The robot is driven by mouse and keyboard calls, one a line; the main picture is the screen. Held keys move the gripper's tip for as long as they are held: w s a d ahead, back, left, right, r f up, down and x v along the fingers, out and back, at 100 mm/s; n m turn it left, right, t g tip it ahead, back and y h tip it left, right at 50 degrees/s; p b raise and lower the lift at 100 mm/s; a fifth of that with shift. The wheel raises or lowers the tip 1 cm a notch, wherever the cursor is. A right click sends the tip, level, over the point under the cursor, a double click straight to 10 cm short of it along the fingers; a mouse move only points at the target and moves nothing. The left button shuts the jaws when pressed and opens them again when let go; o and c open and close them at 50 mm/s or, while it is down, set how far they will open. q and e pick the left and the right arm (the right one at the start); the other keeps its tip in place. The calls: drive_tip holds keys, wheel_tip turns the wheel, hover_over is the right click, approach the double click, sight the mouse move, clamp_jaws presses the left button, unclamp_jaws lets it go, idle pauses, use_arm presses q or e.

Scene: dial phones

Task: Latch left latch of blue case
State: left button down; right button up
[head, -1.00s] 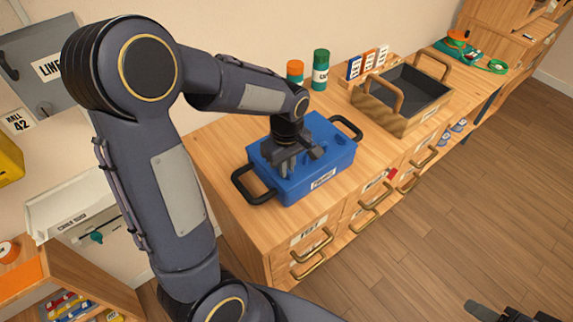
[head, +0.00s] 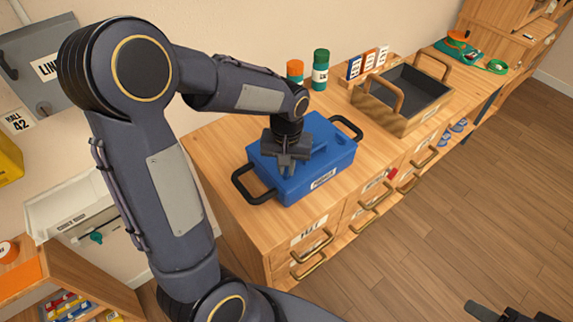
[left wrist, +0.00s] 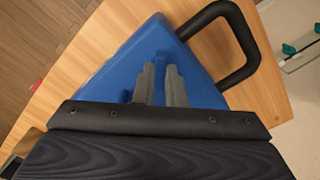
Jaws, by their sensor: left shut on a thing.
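The blue case (head: 322,170) lies closed on the wooden cabinet top, with a black handle at each end. My left gripper (head: 287,168) points down onto the case lid near its front left part. In the left wrist view its two grey fingers (left wrist: 161,92) are close together, shut on a narrow blue part that looks like the left latch (left wrist: 160,72). Most of that part is hidden between the fingers, so I cannot tell its exact position. Part of my right gripper (head: 487,310) shows at the bottom right edge, away from the case; its jaws are unclear.
A wooden tray (head: 424,118) with two handles stands right of the case. An orange-capped bottle (head: 295,73) and a green bottle (head: 320,70) stand behind it. Drawer handles (head: 312,245) stick out of the cabinet front. Some bare cabinet top lies left of the case.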

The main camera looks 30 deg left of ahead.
sight(287, 170)
use_arm(q)
drive_tip(key=m, duration=0.4)
drive_tip(key=shift+m, duration=0.3)
drive_tip(key=m, duration=0.4)
drive_tip(key=shift+m, duration=0.3)
drive_tip(key=c, duration=1.5)
unclamp_jaws()
wheel_tip(287, 170, up, 8)
drive_tip(key=shift+f, duration=0.1)
